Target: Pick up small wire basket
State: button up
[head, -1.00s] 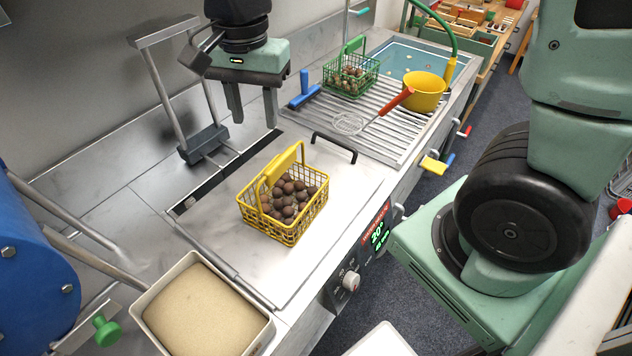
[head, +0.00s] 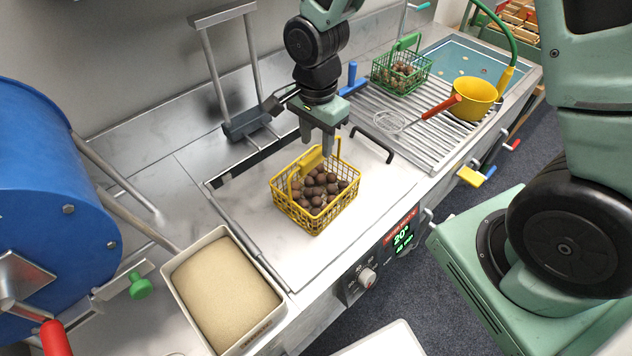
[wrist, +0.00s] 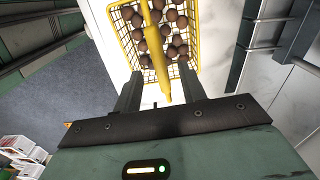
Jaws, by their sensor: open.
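A yellow wire basket (head: 299,216) full of brown chestnuts stands upright on the steel worktop lid, its handle (head: 311,160) raised. My gripper (head: 318,146) is open just above that handle, fingers pointing down. In the wrist view, the basket (wrist: 196,42) lies ahead of my gripper (wrist: 161,76), and its yellow handle runs between the two fingers without clear contact. A second wire basket, green (head: 402,74), also holds chestnuts and stands on the ribbed drainer farther back.
A white bin of sand-coloured material (head: 176,294) stands at front left, beside a blue drum (head: 45,200). A black lid handle (head: 373,143) is right of the basket. A wire skimmer (head: 392,121) and a yellow pot (head: 475,98) are on the drainer.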

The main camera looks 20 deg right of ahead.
aim_at(316, 151)
jog(key=shift+a+f+p, duration=0.1)
jog(key=shift+f+p, duration=1.05)
jog(key=shift+f, duration=1.55)
grip_shut()
